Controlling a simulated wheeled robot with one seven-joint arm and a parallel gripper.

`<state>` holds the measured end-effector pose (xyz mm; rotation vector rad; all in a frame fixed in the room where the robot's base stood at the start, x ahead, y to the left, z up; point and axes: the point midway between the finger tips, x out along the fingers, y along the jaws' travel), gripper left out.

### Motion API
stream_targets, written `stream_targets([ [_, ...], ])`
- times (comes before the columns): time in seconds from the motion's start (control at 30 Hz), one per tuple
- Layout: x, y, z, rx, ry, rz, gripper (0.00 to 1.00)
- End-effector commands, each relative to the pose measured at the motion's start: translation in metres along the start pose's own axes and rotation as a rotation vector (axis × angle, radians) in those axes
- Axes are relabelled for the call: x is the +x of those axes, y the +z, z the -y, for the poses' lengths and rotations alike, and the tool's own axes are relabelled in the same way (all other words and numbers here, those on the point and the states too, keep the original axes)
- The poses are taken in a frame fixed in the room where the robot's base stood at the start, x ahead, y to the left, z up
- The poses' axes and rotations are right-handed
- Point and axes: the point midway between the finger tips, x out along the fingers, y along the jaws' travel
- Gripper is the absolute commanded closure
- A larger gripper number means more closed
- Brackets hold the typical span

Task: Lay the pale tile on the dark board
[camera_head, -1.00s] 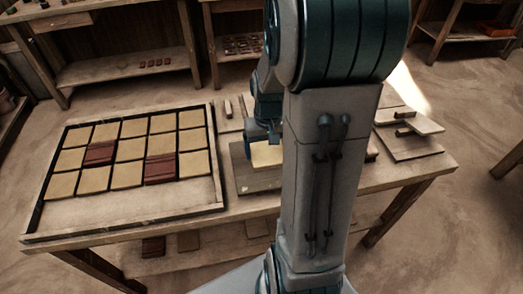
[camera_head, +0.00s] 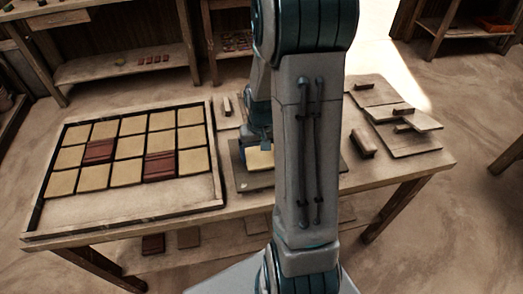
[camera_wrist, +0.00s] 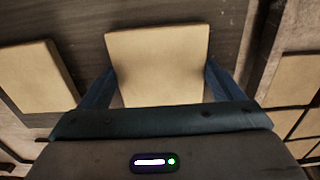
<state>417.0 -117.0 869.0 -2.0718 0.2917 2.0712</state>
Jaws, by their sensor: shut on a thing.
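My gripper (camera_head: 259,143) is shut on a pale tile (camera_head: 259,159), with one finger at each side of it. In the wrist view the tile (camera_wrist: 157,65) fills the space between the fingers and looks roughly level. The dark board (camera_head: 240,181) lies on the table under the tile, and its grain shows in the wrist view (camera_wrist: 85,22). I cannot tell whether the tile touches the board. My arm hides part of the board. A second pale tile (camera_wrist: 36,77) lies beside the held one in the wrist view.
A wooden tray (camera_head: 120,218) with rows of pale tiles and two dark red ones stands left of the board. Handled wooden floats (camera_head: 405,140) and a wooden block (camera_head: 363,143) lie at the right. Bare tabletop shows near the right front.

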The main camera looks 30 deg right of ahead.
Motion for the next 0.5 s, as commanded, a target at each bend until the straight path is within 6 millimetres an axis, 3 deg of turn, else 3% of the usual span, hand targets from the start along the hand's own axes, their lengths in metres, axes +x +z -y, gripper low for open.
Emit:
stream_targets([
  [0.07,0.004,0.0,0.0,0.0,0.0,-0.001,0.44],
  [0.1,0.003,0.0,0.0,0.0,0.0,0.0,0.05],
  [0.13,0.003,0.0,0.0,0.0,0.0,0.0,0.0],
  [0.5,-0.007,-0.001,0.0,0.0,0.0,-0.003,0.0],
])
